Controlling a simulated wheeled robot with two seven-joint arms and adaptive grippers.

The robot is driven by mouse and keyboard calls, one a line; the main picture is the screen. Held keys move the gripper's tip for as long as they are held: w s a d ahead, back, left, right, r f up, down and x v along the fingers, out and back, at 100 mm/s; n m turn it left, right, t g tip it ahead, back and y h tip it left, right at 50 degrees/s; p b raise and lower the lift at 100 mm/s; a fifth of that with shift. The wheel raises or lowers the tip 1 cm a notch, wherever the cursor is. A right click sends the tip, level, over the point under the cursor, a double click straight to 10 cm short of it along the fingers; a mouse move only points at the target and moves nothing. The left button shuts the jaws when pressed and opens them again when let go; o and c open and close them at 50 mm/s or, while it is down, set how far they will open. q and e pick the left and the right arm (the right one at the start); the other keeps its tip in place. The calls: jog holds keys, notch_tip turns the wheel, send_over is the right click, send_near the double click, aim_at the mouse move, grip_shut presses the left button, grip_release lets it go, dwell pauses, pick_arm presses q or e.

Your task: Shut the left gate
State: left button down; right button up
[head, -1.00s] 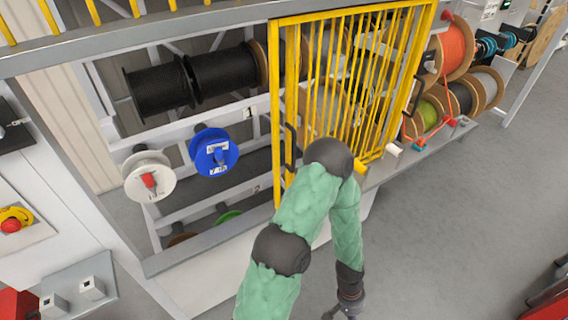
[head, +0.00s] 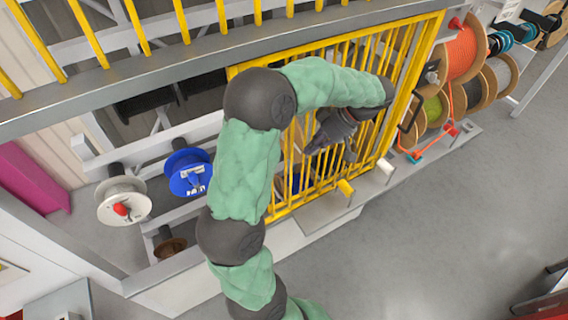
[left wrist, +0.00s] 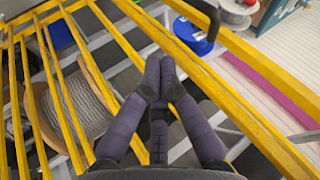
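A yellow barred gate (head: 377,102) stands in front of the reel rack in the head view, with a black handle (head: 410,112) on its right edge. I cannot tell where the left gate's panel ends and another begins. Its left part is hidden behind my green-sleeved left arm. My left gripper (head: 314,145) is in front of the bars. In the left wrist view, the fingers of my left gripper (left wrist: 160,72) are together with nothing seen between them, over yellow frame rails (left wrist: 245,62). Whether they touch a rail I cannot tell. My right gripper is out of view.
A white reel (head: 123,203) and a blue reel (head: 188,175) hang on the rack at left. An orange reel (head: 460,52) and several others hang at right. A grey beam (head: 150,80) crosses above.

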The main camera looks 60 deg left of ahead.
pick_arm(q)
send_over(291, 163)
jog(key=s+d, duration=0.3)
jog(key=d, duration=0.1)
notch_tip(291, 163, down, 7)
jog(key=s, duration=0.2)
jog(key=s+f, duration=0.1)
jog(key=s, duration=0.1)
jog(key=shift+p, duration=0.3)
